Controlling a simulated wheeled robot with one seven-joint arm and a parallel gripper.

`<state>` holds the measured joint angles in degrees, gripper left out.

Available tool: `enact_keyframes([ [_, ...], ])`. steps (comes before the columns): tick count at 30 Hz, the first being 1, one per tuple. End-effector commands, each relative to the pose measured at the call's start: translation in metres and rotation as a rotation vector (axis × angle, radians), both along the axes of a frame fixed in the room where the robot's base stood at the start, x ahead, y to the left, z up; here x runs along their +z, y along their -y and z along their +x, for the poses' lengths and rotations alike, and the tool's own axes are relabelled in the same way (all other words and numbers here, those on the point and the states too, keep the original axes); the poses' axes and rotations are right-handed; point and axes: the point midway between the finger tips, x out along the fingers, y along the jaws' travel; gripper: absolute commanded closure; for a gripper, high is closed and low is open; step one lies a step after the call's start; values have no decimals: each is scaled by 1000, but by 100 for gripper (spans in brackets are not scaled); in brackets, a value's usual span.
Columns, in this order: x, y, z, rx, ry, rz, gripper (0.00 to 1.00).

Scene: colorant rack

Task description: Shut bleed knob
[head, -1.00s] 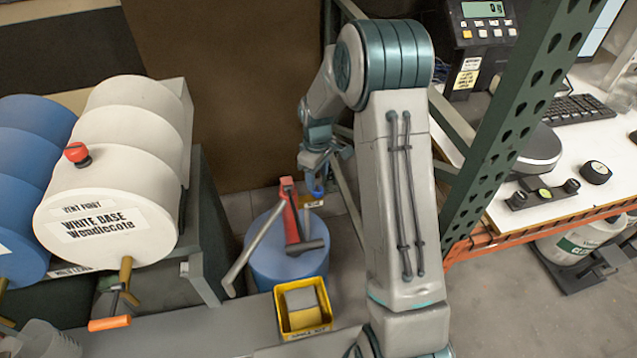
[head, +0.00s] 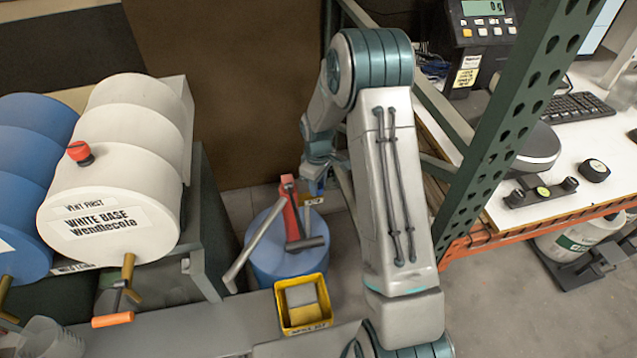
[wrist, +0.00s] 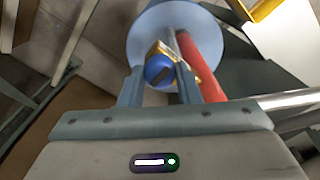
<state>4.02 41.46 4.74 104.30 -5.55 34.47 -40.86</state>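The bleed knob (wrist: 158,70) is a round blue knob with a dark slot on its face, beside the red pump body (wrist: 202,62). A yellow tag is behind it. My gripper (wrist: 160,84) has its two fingers apart, one on each side of the knob; I cannot tell whether they touch it. In the head view my gripper (head: 318,178) is at the red pump (head: 291,210), just above the yellow tag (head: 312,202), and largely covers the knob. The pump stands on a blue drum (head: 285,262).
The pump's grey handle (head: 258,240) slants out to the left. A yellow bin (head: 304,327) stands in front of the drum. A white drum (head: 120,185) with a red cap lies on a stand at left. A green rack post (head: 510,125) rises right of my arm.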

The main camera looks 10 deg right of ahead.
Motion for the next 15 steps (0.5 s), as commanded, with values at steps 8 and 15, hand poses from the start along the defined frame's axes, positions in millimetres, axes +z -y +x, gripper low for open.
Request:
enact_keyframes([
  [8, -1, 0, 0, -50, 1, 0, 93],
  [15, -3, -1, 1, -199, 2, -1, 93],
])
